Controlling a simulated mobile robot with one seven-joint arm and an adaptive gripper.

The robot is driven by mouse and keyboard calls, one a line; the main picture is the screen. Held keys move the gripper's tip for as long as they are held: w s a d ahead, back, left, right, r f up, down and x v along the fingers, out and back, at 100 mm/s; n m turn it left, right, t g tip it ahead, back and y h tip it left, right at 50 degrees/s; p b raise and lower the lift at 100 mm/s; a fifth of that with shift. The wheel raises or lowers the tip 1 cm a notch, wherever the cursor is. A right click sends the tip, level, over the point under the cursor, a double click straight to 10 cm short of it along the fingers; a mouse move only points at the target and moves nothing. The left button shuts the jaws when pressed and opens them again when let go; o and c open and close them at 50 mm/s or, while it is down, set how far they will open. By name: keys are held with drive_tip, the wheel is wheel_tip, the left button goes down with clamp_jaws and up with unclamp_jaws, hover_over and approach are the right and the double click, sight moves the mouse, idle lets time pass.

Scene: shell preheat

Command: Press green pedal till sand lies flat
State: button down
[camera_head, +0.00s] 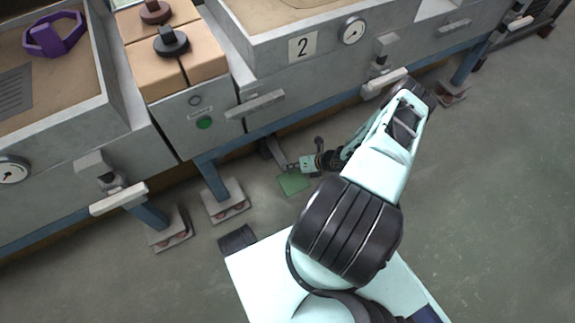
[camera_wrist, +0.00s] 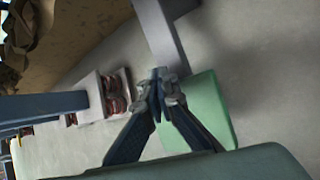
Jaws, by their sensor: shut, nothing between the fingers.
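The green pedal (camera_head: 293,184) is a flat plate low under the bench, on the end of a grey lever. It also shows in the wrist view (camera_wrist: 212,112), partly hidden behind my gripper's fingers. My gripper (camera_wrist: 160,78) is shut and empty, its fingertips in front of the pedal's edge near the lever. In the head view my gripper (camera_head: 288,167) is down beside the pedal; I cannot tell whether it touches. Sand (camera_head: 285,10) lies in the box numbered 2, cut off by the top edge, with a curved mark on it.
Another sand box (camera_head: 112,125) at left holds a purple item (camera_head: 55,34). Tan blocks with dark knobs and a green button (camera_head: 204,123) stand between the boxes. Blue bench legs (camera_head: 220,190) flank the pedal at left. The floor (camera_head: 480,190) at right is clear.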

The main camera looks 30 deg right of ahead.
drive_tip(key=shift+s+a+f, duration=0.1)
drive_tip(key=shift+s+f, duration=0.3)
drive_tip(key=shift+f, duration=0.1)
drive_tip(key=shift+r, duration=0.15)
drive_tip(key=shift+w+r+p, duration=0.15)
drive_tip(key=shift+r+p, duration=0.6)
drive_tip(key=shift+r, duration=0.2)
drive_tip(key=shift+w+r+p, duration=0.15)
drive_tip(key=shift+r+p, duration=0.55)
drive_tip(key=shift+r, duration=0.25)
drive_tip(key=shift+r+p, duration=0.75)
drive_tip(key=shift+r, duration=0.2)
drive_tip(key=shift+r, duration=0.1)
drive_tip(key=r+p, duration=0.4)
drive_tip(key=shift+w+r, duration=0.2)
drive_tip(key=shift+r, duration=0.2)
